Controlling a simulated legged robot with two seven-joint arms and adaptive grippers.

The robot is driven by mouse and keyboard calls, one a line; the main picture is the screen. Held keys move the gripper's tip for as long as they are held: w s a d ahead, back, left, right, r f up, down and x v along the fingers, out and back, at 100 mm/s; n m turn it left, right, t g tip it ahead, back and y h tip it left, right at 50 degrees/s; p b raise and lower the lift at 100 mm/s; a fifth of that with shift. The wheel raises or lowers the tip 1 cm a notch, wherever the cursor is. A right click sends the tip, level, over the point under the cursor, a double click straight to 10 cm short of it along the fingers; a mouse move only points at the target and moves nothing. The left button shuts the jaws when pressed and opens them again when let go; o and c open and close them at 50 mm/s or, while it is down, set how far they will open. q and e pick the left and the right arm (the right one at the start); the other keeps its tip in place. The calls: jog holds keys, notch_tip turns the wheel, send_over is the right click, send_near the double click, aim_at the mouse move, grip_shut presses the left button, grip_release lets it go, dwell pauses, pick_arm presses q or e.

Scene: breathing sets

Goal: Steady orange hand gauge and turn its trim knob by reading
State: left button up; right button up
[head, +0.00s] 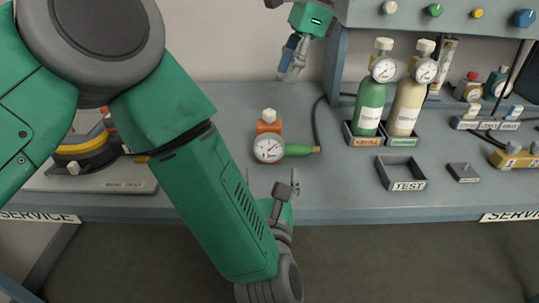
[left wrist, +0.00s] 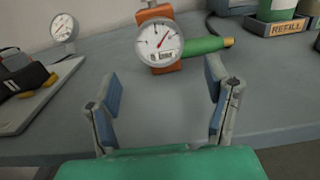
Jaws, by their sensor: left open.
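The orange hand gauge (head: 268,127) stands on the grey bench, with a white round dial, a pale knob (head: 269,115) on top and a green cylinder (head: 299,149) with a yellow end to its right. In the left wrist view the gauge (left wrist: 162,70) is just beyond the fingers, its red needle pointing up and right; its top is cut off. My left gripper (head: 271,181) is open and empty in front of the gauge, apart from it; its spread fingers also show in the left wrist view (left wrist: 160,80). My right gripper (head: 291,68) hangs above and behind the gauge; its finger gap is unclear.
Green and cream cylinders (head: 371,107) with gauges stand in labelled holders at right. An empty TEST tray (head: 402,186) and small dark block (head: 463,172) lie nearer. A board (head: 99,187) with yellow and black gear is at left. A dark hose runs behind the gauge.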

aim_at(269, 142)
pick_arm(q)
jog(key=w, duration=1.2)
